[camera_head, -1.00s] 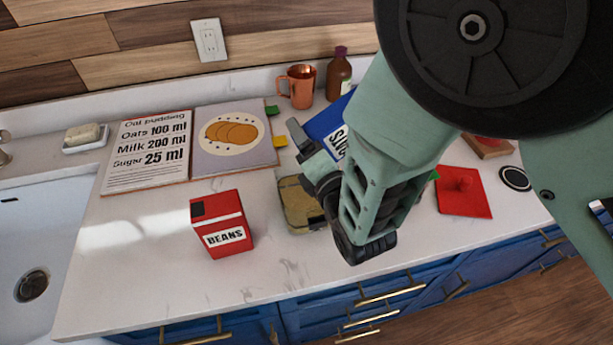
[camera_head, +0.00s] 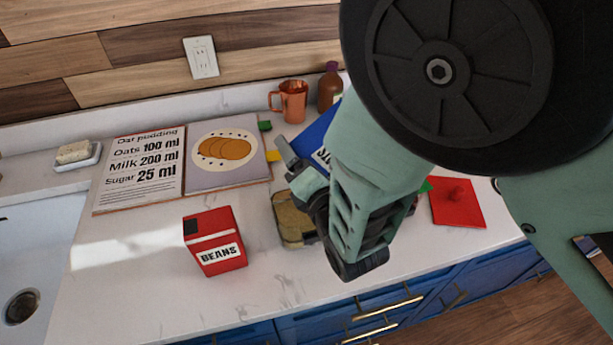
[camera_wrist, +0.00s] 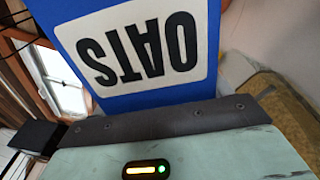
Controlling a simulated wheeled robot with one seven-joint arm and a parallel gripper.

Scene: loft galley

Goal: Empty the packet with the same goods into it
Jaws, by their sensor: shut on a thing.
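My gripper (camera_head: 303,178) is shut on a blue packet of oats (camera_head: 316,137), which it holds tilted above the counter. The packet's white label reading OATS fills much of the wrist view (camera_wrist: 140,50), upside down there. A container with tan contents (camera_head: 291,219) stands on the counter just below my gripper. Its rim also shows at the right of the wrist view (camera_wrist: 283,100). My arm hides its right side and much of the packet. The packet's mouth is not visible, and I cannot tell whether anything is pouring.
A red BEANS box (camera_head: 214,242) stands left of the container. A recipe book (camera_head: 140,171) reading "Oat pudding" lies open behind it. A copper mug (camera_head: 291,100) and brown bottle (camera_head: 329,88) stand at the back. A red lid-like square (camera_head: 457,204) lies at right.

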